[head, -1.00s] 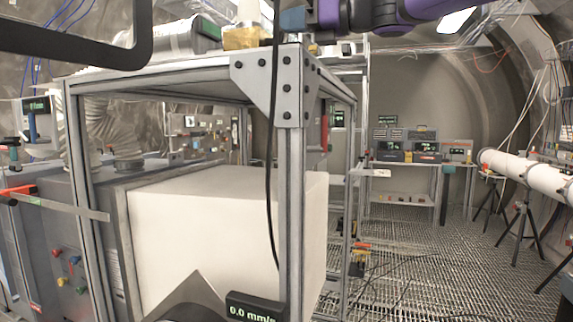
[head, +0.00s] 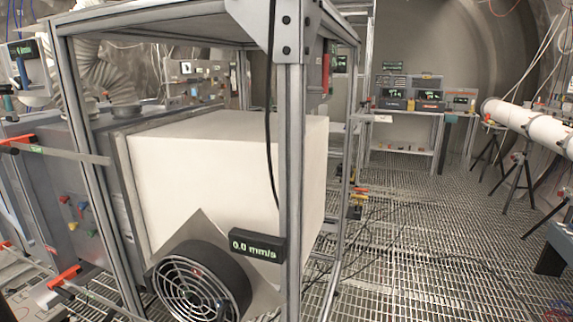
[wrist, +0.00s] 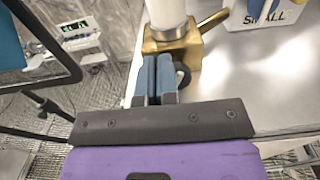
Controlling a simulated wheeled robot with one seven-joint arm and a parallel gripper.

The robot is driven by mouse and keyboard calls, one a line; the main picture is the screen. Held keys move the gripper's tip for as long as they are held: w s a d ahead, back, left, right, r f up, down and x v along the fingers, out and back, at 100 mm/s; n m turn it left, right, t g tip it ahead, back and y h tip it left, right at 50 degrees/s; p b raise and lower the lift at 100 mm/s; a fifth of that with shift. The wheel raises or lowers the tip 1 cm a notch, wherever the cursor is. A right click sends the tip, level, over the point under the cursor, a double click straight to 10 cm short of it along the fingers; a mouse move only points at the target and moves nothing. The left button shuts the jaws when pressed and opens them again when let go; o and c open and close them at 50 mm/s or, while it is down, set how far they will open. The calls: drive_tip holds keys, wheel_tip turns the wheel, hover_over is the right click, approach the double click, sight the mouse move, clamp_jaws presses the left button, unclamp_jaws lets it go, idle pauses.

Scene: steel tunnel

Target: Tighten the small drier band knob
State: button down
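In the wrist view my gripper (wrist: 156,62) has its two blue fingers close together, with only a thin gap between them. The fingertips are at the front of a brass block (wrist: 190,48). A small round black knob (wrist: 184,76) shows on the block's near side, just right of the right finger and partly hidden by it. I cannot tell whether the fingers touch it. A white cylinder (wrist: 166,10) rises from the block. A white box marked SMALL (wrist: 268,18) stands to the right. The head view does not show my gripper or the knob.
In the wrist view the block stands on a pale metal top (wrist: 235,90), and a black frame (wrist: 65,50) is at left. The head view shows an aluminium frame (head: 289,150) around a white box (head: 200,150), a fan (head: 195,285) and open grating floor (head: 420,240).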

drive_tip(key=shift+w+a+r, duration=0.1)
drive_tip(key=shift+w+a, duration=0.05)
drive_tip(key=shift+w, duration=0.8)
drive_tip(key=shift+w+f, duration=0.25)
drive_tip(key=shift+f, duration=0.2)
drive_tip(key=shift+w+d+r, duration=0.15)
drive_tip(key=shift+d+r, duration=0.1)
drive_tip(key=shift+r, duration=0.2)
drive_tip(key=shift+d+f, duration=0.1)
drive_tip(key=shift+d, duration=0.4)
drive_tip(key=shift+r+v, duration=0.2)
drive_tip(key=shift+v, duration=2.15)
